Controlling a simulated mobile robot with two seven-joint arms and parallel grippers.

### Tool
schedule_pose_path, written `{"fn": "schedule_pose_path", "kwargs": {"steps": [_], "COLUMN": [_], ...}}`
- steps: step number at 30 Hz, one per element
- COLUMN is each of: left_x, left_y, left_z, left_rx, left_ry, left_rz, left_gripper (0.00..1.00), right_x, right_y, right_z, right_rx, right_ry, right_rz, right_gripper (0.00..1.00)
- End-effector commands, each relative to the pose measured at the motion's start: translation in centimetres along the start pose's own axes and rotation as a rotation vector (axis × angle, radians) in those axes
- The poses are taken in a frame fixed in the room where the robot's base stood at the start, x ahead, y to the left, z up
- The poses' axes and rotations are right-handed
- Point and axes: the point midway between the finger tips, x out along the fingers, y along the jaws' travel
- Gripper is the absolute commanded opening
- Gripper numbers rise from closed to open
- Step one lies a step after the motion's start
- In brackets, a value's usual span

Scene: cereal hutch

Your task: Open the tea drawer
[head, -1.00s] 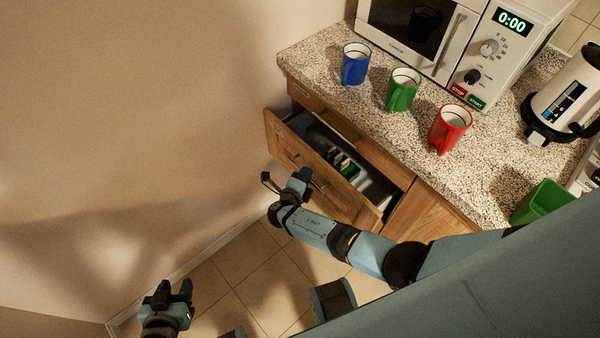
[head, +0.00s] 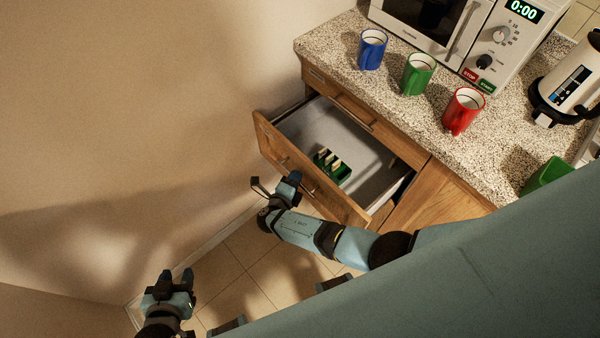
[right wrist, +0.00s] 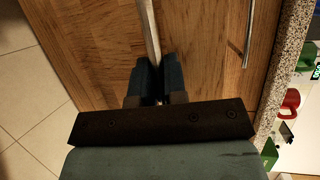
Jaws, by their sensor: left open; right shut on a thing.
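The tea drawer (head: 265,138) stands well out from the wooden cabinet, so its grey inside shows. A small green box (head: 341,174) with pale packets stands in it. My right gripper (head: 290,183) is at the drawer front, shut on the metal handle; the right wrist view shows the handle bar (right wrist: 149,32) running between its fingers (right wrist: 156,77). My left gripper (head: 172,284) is open and empty, low at the left, away from the cabinet.
A closed upper drawer (head: 318,76) sits above the open one. The speckled counter (head: 335,52) holds a blue mug (head: 372,50), a green mug (head: 417,75), a red mug (head: 463,111), a microwave and a kettle (head: 567,88). A bare wall rises at the left.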

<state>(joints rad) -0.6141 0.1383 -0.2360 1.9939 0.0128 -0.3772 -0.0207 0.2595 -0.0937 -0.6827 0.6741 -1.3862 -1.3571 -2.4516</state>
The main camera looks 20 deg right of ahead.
Motion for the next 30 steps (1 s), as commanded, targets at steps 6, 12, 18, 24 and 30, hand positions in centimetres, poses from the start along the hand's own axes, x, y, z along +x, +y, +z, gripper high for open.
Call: {"fn": "schedule_pose_path", "kwargs": {"steps": [6, 12, 18, 24, 30], "left_x": [-0.15, -0.15, -0.1, -0.06, -0.09], "left_y": [-0.1, -0.13, -0.13, -0.12, -0.1], "left_z": [-0.26, -0.23, -0.06, 0.1, 0.04], "left_rx": [0.002, 0.002, 0.002, 0.002, 0.001], "left_ry": [0.002, 0.001, -0.002, -0.005, -0.004], "left_rz": [-0.001, -0.001, -0.001, -0.001, -0.001], "left_gripper": [0.43, 0.43, 0.43, 0.43, 0.43], "right_x": [-0.84, -0.95, -0.93, -0.91, -0.92], "right_y": [0.16, 0.18, 0.18, 0.19, 0.13], "right_z": [0.4, 0.45, 0.44, 0.42, 0.4], "right_rx": [0.001, 0.001, 0.001, 0.001, 0.0], "right_ry": [-0.001, -0.001, -0.001, -0.001, 0.0], "right_rz": [0.0, 0.0, 0.0, 0.0, 0.0], "right_gripper": [0.0, 0.0, 0.0, 0.37, 0.37]}}
